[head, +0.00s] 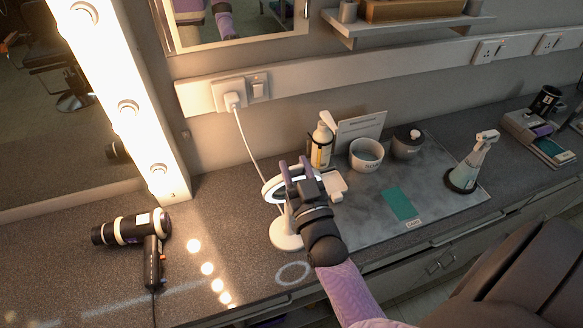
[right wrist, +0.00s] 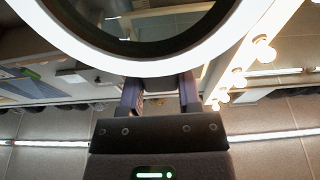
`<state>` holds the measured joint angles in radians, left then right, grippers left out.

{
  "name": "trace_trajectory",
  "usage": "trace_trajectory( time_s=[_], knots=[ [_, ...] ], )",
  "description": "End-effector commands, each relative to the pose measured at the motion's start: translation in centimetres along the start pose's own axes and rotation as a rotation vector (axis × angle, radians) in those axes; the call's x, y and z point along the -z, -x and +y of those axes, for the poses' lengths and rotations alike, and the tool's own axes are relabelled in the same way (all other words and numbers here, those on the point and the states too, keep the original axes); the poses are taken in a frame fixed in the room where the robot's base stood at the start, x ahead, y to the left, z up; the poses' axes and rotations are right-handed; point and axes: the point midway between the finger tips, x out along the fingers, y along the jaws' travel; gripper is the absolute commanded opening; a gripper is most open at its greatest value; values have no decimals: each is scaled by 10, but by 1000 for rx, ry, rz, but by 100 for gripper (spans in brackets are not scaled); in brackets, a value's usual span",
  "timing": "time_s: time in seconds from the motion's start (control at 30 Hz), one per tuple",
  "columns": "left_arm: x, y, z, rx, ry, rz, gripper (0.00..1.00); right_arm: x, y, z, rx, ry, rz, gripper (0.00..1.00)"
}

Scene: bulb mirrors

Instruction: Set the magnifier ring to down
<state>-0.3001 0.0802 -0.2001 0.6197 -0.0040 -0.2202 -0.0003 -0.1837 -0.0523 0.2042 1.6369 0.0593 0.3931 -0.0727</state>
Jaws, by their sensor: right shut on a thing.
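The magnifier (head: 287,232) stands on the counter, with a round white base and a white-rimmed ring (head: 270,191) on top. The ring looks tilted, with its near part behind my right gripper (head: 294,166). That gripper reaches in from the lower right and is shut on the ring's rim. In the right wrist view the glowing ring (right wrist: 160,66) fills the top, and the fingers of my gripper (right wrist: 160,88) meet its lower rim. The dark lens shows inside the rim. My left gripper is not in view.
A white cord runs from the wall plug (head: 232,100) down behind the magnifier. A hair dryer (head: 140,232) lies to the left. A pump bottle (head: 322,146), a white bowl (head: 366,155) and a spray bottle (head: 470,170) stand to the right. A lit mirror frame is at left.

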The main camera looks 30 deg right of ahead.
Motion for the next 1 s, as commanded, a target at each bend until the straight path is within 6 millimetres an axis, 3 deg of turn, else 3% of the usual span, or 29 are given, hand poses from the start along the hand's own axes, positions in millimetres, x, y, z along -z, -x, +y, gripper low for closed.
trace_trajectory(
  time_s=[0.03,0.5,0.7,1.0],
  knots=[
    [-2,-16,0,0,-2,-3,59,-10,9,0,1,1,36,0],
    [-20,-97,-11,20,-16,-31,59,-23,65,0,0,0,422,0],
    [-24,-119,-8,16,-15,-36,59,-28,78,0,0,0,527,0],
    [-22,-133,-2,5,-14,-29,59,-30,87,0,0,-1,604,0]
  ],
)
